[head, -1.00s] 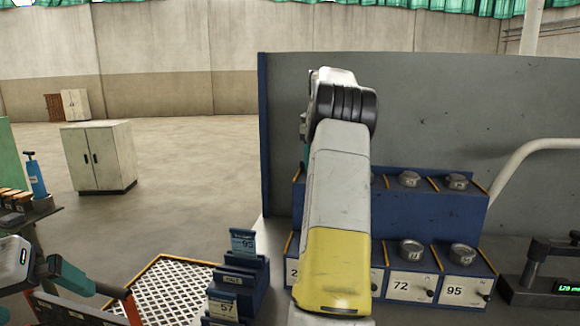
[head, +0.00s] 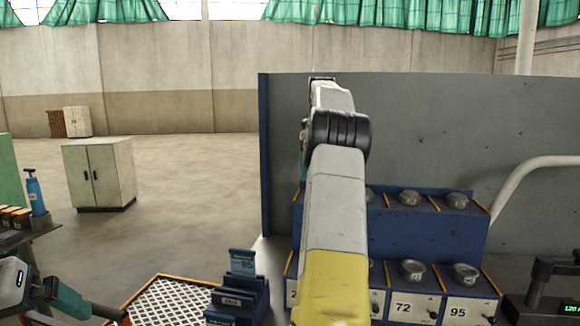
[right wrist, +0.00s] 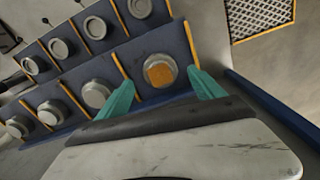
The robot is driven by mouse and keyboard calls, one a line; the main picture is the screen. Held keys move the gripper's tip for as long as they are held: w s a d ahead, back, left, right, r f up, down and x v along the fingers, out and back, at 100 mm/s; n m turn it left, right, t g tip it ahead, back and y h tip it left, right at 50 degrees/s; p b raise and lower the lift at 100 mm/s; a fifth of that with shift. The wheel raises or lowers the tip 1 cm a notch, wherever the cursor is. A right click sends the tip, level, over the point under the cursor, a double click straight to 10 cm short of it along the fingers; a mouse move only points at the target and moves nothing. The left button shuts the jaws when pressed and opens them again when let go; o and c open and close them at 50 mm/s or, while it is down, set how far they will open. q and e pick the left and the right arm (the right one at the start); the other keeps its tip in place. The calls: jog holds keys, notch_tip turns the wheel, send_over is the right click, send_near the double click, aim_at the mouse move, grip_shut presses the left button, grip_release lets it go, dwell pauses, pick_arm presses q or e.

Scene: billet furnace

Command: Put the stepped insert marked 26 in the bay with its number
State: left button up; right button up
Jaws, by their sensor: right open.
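My right gripper (right wrist: 160,76) is open in the right wrist view, its two teal fingers apart on either side of a round metal piece with an orange face (right wrist: 159,72). That piece sits in an end bay of the blue rack (right wrist: 186,48); I cannot read a number on it or tell whether the fingers touch it. In the head view my right arm hides this part of the rack (head: 425,228). The bay labels 72 (head: 403,307) and 95 (head: 458,311) show; one starting with 2 is mostly covered. My left gripper (head: 80,303) is at the lower left, its jaws unclear.
Several grey round metal pieces (head: 412,269) sit in other bays. A blue stepped holder with a card (head: 242,262) and a white mesh grating (head: 175,300) lie left of the rack. A gauge (head: 548,285) stands to the right. A grey panel (head: 430,130) rises behind.

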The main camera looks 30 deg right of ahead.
jog(key=shift+r, duration=1.6)
jog(key=shift+a+r, duration=0.2)
jog(key=shift+r, duration=0.2)
jog(key=s+a+r+n+t, duration=0.2)
jog(key=s+a+n, duration=0.15)
jog(key=a, duration=0.65)
jog(key=s+a+r+n+t, duration=0.15)
jog(key=s+a, duration=0.25)
jog(key=a, duration=0.5)
jog(key=s+a+f+n+t+y, duration=0.1)
jog(key=s+a+f+n, duration=0.1)
jog(key=s+a+f, duration=0.5)
jog(key=s+a+f+n+t+y, duration=0.1)
jog(key=s+a+f+n, duration=0.2)
jog(key=s+a+f, duration=0.3)
jog(key=s+a, duration=0.2)
jog(key=s, duration=0.3)
jog(key=shift+a+f+t, duration=0.2)
jog(key=shift+f+t, duration=0.15)
jog(key=shift+f, duration=0.05)
